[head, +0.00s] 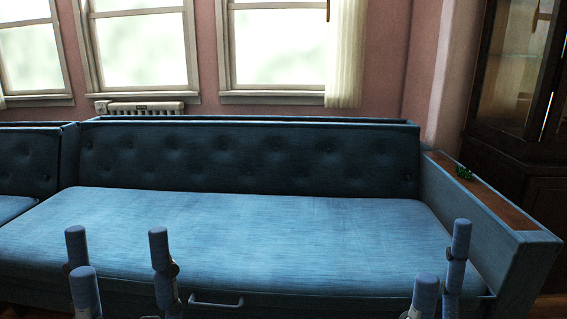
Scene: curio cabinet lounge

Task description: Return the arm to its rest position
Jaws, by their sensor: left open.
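My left gripper (117,262) is at the lower left of the head view, in front of the blue sofa's seat. Its blue-grey fingers point up and stand apart, open, with nothing between them. Parts of my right gripper (443,268) show at the lower right, near the sofa's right arm. Two of its fingers are seen pointing up, and no object shows between them. The rest of it is cut off by the bottom edge, so how far it is open is unclear. The arms behind both grippers are mostly out of view.
The blue sofa (250,220) fills the middle, its seat bare. A small green object (463,172) lies on the wooden top (500,205) of its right arm. A dark glass cabinet (515,140) stands at right. A radiator (146,108) sits below the windows behind.

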